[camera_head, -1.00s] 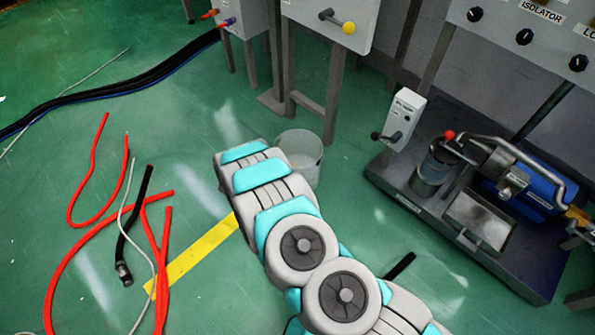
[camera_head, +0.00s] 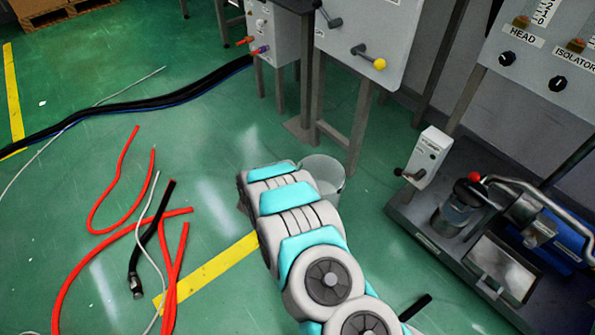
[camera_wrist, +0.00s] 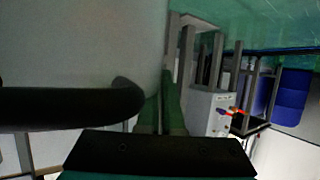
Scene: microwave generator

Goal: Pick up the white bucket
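The white bucket (camera_head: 325,172) stands upright on the green floor, just right of my arm's bend and in front of the grey stand legs. My arm covers its lower left part in the head view. In the wrist view a large pale surface (camera_wrist: 80,45) fills the upper left, very close; it looks like the bucket's wall. My gripper is hidden behind my arm in the head view. In the wrist view a dark curved finger-like part (camera_wrist: 75,105) crosses the left in front of the pale surface. The fingertips and any grip are unclear.
A machine on a dark base (camera_head: 440,255) is at the right. Red hoses (camera_head: 120,230) and a black cable (camera_head: 120,110) lie on the floor at left.

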